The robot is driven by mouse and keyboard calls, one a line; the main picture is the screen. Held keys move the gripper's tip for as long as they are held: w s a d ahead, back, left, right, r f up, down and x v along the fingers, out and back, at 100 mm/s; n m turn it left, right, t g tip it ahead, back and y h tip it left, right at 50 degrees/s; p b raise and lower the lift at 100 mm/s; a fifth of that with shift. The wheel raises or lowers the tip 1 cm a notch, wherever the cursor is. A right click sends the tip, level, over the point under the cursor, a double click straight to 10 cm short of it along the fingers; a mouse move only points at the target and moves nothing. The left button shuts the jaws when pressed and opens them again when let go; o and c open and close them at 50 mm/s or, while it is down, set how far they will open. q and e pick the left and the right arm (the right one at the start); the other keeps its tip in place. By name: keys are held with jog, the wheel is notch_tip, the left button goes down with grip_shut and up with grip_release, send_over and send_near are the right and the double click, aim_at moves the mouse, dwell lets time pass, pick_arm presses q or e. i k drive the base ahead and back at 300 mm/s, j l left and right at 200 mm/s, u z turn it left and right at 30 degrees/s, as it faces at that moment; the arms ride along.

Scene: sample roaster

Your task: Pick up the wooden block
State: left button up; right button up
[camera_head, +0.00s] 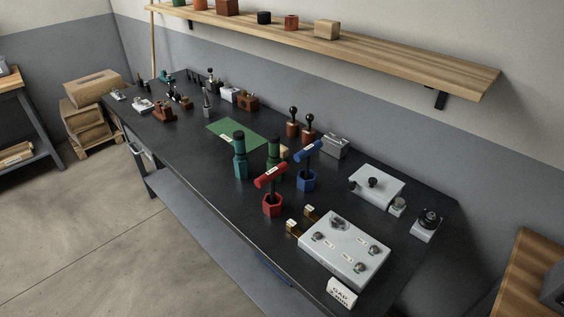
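A light tan wooden block (326,29) sits on the wall shelf, near the middle of its visible length. A second small tan piece (285,151) is on the dark workbench, partly hidden behind a green-capped bottle and a blue-handled tool; I cannot tell if it is a wooden block too. Neither of my grippers shows in the head view.
The long dark workbench (200,170) holds a red-handled tool (271,178), a blue-handled tool (307,152), green bottles (240,160), a green mat (222,129) and a grey box with knobs (345,245). The wooden shelf (420,68) overhangs its back. The floor at left front is clear.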

aim_at(284, 150)
jog(key=i+j+z, duration=0.1)
jog(key=i+j, duration=0.15)
jog(key=i+j+z, duration=0.1)
jog(key=j, duration=0.25)
jog(key=i+j+z, duration=0.15)
jog(key=i+j, duration=0.2)
jog(key=i+j+z, duration=0.1)
jog(key=j, duration=0.3)
jog(key=i+j+z, duration=0.1)
jog(key=i+j, duration=0.15)
jog(key=j, duration=0.1)
